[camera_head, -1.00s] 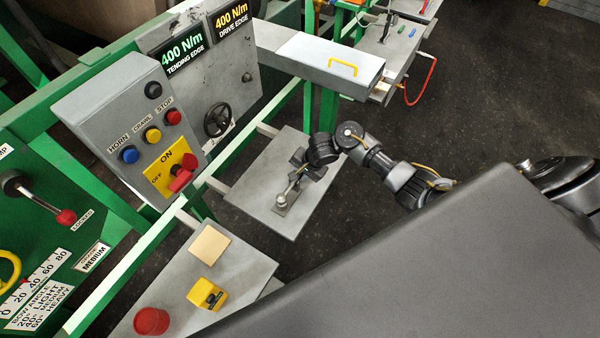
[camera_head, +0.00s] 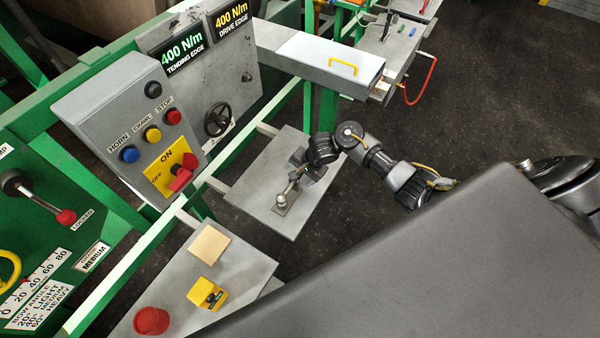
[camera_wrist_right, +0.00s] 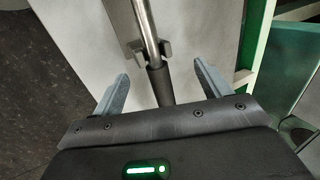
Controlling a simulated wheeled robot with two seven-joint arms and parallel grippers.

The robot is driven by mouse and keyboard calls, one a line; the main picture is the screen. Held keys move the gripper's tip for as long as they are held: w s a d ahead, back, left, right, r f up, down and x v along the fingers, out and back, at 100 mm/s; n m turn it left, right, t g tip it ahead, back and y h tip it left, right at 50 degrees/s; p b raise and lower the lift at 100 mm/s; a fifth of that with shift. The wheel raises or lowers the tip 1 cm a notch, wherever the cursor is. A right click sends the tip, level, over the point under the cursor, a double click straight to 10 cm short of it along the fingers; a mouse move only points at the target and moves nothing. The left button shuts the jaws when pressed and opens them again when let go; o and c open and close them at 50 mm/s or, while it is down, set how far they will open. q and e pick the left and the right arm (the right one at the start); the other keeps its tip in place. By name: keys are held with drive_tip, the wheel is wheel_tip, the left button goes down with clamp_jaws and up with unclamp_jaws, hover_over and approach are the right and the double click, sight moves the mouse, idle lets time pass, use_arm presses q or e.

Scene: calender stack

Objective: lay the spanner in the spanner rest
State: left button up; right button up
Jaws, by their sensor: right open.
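The spanner is a metal rod with a dark grip; in the right wrist view its shaft (camera_wrist_right: 146,25) runs up out of the picture. The shaft passes between the prongs of a small grey bracket, which looks like the spanner rest (camera_wrist_right: 134,47). In the head view the spanner's metal end (camera_head: 282,201) is over the grey shelf. My right gripper (camera_wrist_right: 161,70) is open, with one finger on each side of the dark grip and gaps showing on both sides. In the head view my right gripper (camera_head: 302,168) partly hides the grip and the rest. My left gripper is not in view.
The grey shelf (camera_head: 250,185) adjoins a green frame rail. A lower shelf nearer me carries a tan block (camera_head: 210,244), a yellow item (camera_head: 207,293) and a red round item (camera_head: 151,320). A control box (camera_head: 110,110) with a red switch stands at left.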

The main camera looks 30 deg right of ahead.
idle(0.4)
drive_tip(key=shift+p+v, duration=0.85)
drive_tip(key=shift+v, duration=3.15)
